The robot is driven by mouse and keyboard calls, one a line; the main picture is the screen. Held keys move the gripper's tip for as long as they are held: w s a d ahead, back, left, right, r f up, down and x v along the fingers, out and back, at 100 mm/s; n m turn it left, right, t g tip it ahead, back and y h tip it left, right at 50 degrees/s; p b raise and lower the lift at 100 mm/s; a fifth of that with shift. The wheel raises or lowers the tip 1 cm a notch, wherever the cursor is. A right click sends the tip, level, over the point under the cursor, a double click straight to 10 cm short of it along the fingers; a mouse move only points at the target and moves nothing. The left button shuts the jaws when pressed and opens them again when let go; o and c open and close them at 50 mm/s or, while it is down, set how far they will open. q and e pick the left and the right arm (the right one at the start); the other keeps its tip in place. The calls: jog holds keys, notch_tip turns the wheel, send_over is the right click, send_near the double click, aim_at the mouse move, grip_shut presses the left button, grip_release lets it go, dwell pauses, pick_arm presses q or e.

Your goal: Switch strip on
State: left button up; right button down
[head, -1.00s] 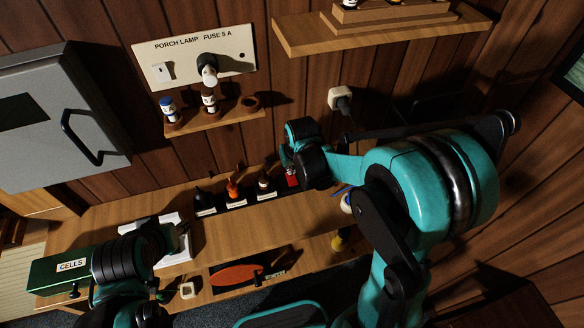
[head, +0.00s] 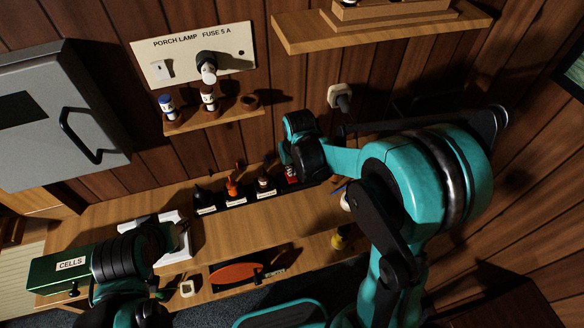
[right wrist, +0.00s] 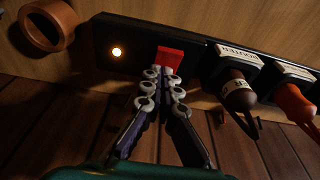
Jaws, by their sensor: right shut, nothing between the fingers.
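The dark power strip (head: 249,199) lies along the back of the bench in the head view, with several plugs in it. It shows upside down in the right wrist view (right wrist: 132,34), with a red switch (right wrist: 170,58) and a glowing round lamp (right wrist: 116,51). My right gripper (right wrist: 164,76) is shut and empty, its fingertips at the red switch's edge and seemingly touching it. In the head view, the right gripper (head: 291,158) hides part of the strip's right end. My left gripper (head: 170,238) is over a white object at the left; its fingers are unclear.
A labelled panel (head: 232,62) with a lamp hangs above a small peg shelf (head: 228,118). A grey cabinet (head: 45,130) is at the left. A wall socket (head: 339,96) and a higher shelf (head: 390,38) are near my right arm. The bench middle (head: 250,232) is clear.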

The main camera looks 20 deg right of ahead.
notch_tip(320, 180, up, 4)
jog(key=p, duration=0.3)
jog(key=shift+w+r, duration=0.1)
jog(key=shift+r, duration=0.05)
jog(key=w+p+v, duration=0.2)
jog(key=v, duration=0.7)
jog(key=shift+s+r, duration=0.2)
jog(key=shift+r, duration=0.25)
jog(key=s+d+f+t+b, duration=0.1)
jog(key=s+f+t+b, duration=0.1)
jog(key=s+b, duration=0.3)
jog(key=s+d+f+t+b, duration=0.1)
jog(key=s+f+b, duration=0.4)
jog(key=s, duration=0.6)
jog(key=shift+s+d+f+t, duration=0.2)
jog(key=shift+s+t, duration=0.2)
jog(key=shift+t, duration=0.5)
jog(key=shift+r, duration=0.1)
